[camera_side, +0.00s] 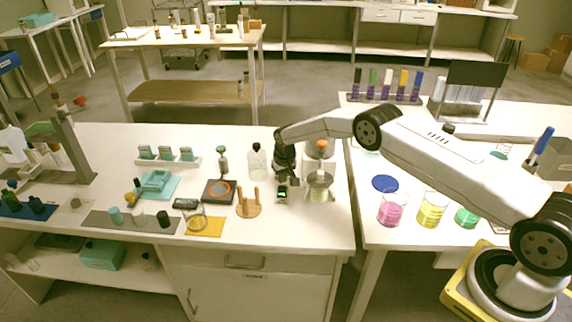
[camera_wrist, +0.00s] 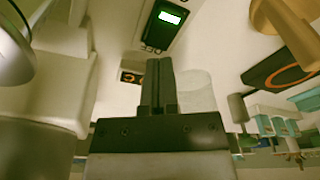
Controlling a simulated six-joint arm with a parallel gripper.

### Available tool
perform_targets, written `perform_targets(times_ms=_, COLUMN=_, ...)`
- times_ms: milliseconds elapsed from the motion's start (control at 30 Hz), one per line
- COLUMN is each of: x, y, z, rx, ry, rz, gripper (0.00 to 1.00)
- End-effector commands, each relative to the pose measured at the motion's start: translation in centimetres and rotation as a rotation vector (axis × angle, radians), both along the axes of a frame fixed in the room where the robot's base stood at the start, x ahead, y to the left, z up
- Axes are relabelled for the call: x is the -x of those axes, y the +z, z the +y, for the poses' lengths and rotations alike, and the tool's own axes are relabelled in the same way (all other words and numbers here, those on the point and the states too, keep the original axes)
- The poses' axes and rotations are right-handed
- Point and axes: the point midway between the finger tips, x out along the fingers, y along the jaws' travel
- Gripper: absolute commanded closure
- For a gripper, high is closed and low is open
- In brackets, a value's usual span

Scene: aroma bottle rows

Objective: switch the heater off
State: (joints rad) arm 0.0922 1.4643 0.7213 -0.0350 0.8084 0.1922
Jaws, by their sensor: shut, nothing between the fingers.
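A black square plate with an orange ring (camera_side: 219,190), which looks like a hot plate, lies on the left bench; it also shows at the right of the wrist view (camera_wrist: 285,75). A small dark unit with a lit green display (camera_side: 282,194) stands just below my gripper (camera_side: 283,178). The same lit display is at the top of the wrist view (camera_wrist: 170,17), with blurred lettering beside it. My gripper (camera_wrist: 159,65) is shut and empty, pointing down; contact with the unit is unclear.
A white stand with a glass vessel (camera_side: 319,182) is close on the right. A clear bottle with a black cap (camera_side: 257,162) is behind left, and a wooden peg stand (camera_side: 248,206) in front left. Beakers of pink (camera_side: 392,211) and yellow liquid (camera_side: 432,211) stand farther right.

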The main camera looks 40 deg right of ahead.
Motion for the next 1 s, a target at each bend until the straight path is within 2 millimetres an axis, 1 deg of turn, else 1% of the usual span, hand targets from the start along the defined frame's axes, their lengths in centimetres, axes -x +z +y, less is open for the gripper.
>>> perform_targets(times_ms=1000, x=-0.01, y=-1.02, z=0.0, rx=0.0, ry=0.0, rz=0.0, gripper=1.0)
